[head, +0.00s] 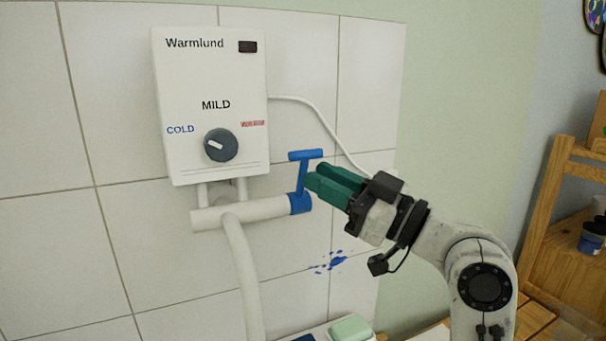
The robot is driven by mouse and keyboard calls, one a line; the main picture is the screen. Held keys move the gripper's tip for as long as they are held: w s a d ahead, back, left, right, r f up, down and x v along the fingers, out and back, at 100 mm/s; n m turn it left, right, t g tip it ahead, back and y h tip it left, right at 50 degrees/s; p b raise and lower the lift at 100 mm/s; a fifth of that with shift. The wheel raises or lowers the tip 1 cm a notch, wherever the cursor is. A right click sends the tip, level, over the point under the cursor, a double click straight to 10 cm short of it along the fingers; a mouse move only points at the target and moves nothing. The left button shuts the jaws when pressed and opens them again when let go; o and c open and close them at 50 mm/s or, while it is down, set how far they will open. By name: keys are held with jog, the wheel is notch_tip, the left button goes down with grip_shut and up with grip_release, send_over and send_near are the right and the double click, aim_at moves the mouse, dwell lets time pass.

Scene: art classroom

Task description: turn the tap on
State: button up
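The tap has a blue T-shaped handle (304,172) on a blue collar at the right end of a white horizontal pipe (240,213). The handle stands up from the collar, with its crossbar at the top. The pipe sits under a white water heater box (211,103) on the tiled wall. My gripper (314,179), with green fingers, is just right of the handle's stem and points left at it. The fingertips are very near or touching the handle; I cannot tell which.
A white spout (243,275) runs down from the pipe. A white cable (325,135) curves from the heater behind my gripper. A light green block (350,329), maybe soap, lies below. A wooden shelf (550,200) with a small pot stands at the right.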

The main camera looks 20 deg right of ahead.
jog(key=shift+b+v, duration=0.35)
jog(key=shift+v, duration=1.95)
